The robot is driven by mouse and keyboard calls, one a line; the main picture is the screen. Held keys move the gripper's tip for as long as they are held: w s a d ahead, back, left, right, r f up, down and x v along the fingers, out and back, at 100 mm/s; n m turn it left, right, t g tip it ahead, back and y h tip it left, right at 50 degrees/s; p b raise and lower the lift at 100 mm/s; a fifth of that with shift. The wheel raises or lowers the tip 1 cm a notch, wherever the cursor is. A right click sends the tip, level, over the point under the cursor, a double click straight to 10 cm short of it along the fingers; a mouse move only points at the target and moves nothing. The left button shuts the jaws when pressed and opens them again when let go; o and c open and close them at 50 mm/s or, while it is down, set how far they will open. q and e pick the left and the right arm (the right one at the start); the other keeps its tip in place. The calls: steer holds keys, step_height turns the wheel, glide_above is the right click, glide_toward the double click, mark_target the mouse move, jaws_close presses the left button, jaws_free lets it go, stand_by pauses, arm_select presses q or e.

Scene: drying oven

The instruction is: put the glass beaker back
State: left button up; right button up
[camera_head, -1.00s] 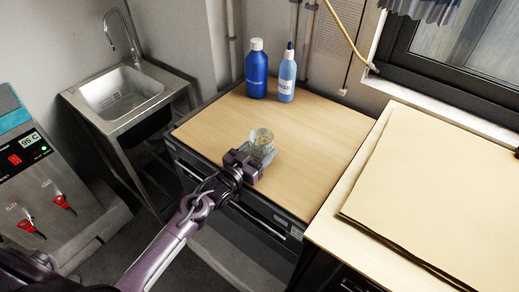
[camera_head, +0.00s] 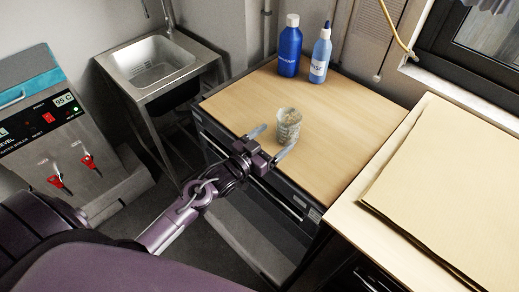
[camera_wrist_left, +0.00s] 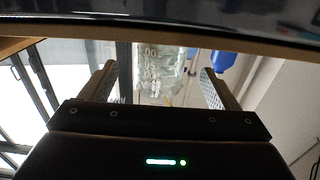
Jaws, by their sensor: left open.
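The clear glass beaker (camera_head: 288,125) stands upright on the light wooden top (camera_head: 345,122) of the bench, near its front left edge. My left gripper (camera_head: 271,143) is just in front of the beaker, with its two fingers spread apart and visible gaps to the glass. In the left wrist view the beaker (camera_wrist_left: 160,72) shows between and beyond the open fingers (camera_wrist_left: 159,85), touching neither. My right gripper is in neither view.
A blue bottle (camera_head: 289,50) and a light blue bottle (camera_head: 320,57) stand at the back of the bench. A steel sink (camera_head: 150,62) is to the left. A water boiler (camera_head: 60,125) stands at far left. Large beige sheets (camera_head: 450,180) cover the right counter.

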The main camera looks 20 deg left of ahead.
arm_select(q)
steer(key=v, duration=0.6)
steer(key=shift+b, duration=0.3)
steer(key=shift+s, duration=0.1)
steer(key=s+d+n+g+y, duration=0.2)
steer(key=s+g+y, duration=0.4)
steer(key=s+g, duration=0.9)
steer(key=s+f, duration=0.3)
steer(key=f, duration=2.7)
steer(key=s+a+f, duration=0.1)
steer(key=s+f, duration=0.8)
steer(key=s, duration=0.1)
steer(key=s+a+f+g, duration=0.1)
steer(key=s+a+f, duration=0.1)
steer(key=s+f, duration=0.8)
steer(key=shift+s+a, duration=0.25)
steer(key=shift+s, duration=0.05)
